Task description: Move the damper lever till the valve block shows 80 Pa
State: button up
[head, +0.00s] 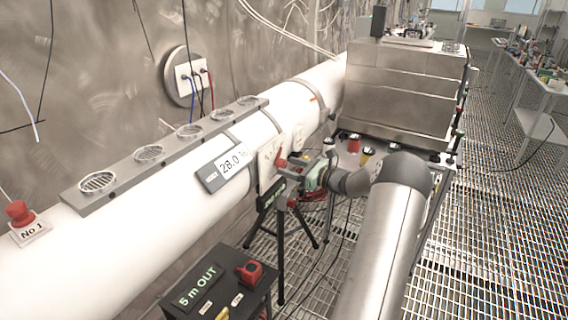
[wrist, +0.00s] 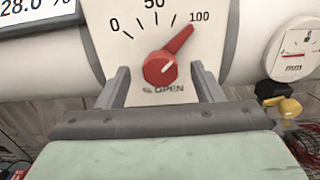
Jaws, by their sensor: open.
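The red damper lever (wrist: 168,56) sits on a white dial plate (wrist: 113,22) marked 0, 50, 100 and "OPEN". Its pointer is tilted up and right, close to the 100 mark. The lever also shows small and red in the head view (head: 280,158). The valve block display (head: 222,170) on the white pipe reads 28.0; its unit is hard to read. The display also shows cut off at top left in the wrist view (wrist: 36,10). My gripper (wrist: 162,75) is open, its two fingers apart to the left and right just below the lever's hub, with nothing held.
A round gauge (wrist: 294,50) is right of the dial, with a yellow knob (wrist: 289,107) below it. A black box marked "5 m OUT" (head: 205,285) stands on the grating in front. A red button marked No 1 (head: 20,213) is on the pipe. Steel boxes (head: 400,95) stand behind.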

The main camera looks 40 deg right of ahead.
aim_at(284, 167)
jog(key=shift+x, duration=1.45)
jog(key=c, duration=1)
jog(key=shift+o, duration=0.2)
jog(key=n+b, duration=0.1)
jog(key=b, duration=0.2)
jog(key=shift+f+n, duration=0.4)
jog(key=n+b, duration=0.1)
jog(key=b, duration=0.2)
jog(key=shift+n, duration=0.4)
jog(key=shift+r+n+b, duration=0.3)
jog(key=shift+n+b, duration=0.4)
jog(key=shift+b, duration=0.1)
jog(key=shift+r, duration=0.1)
jog(key=o, duration=1)
jog(key=shift+c, duration=0.2)
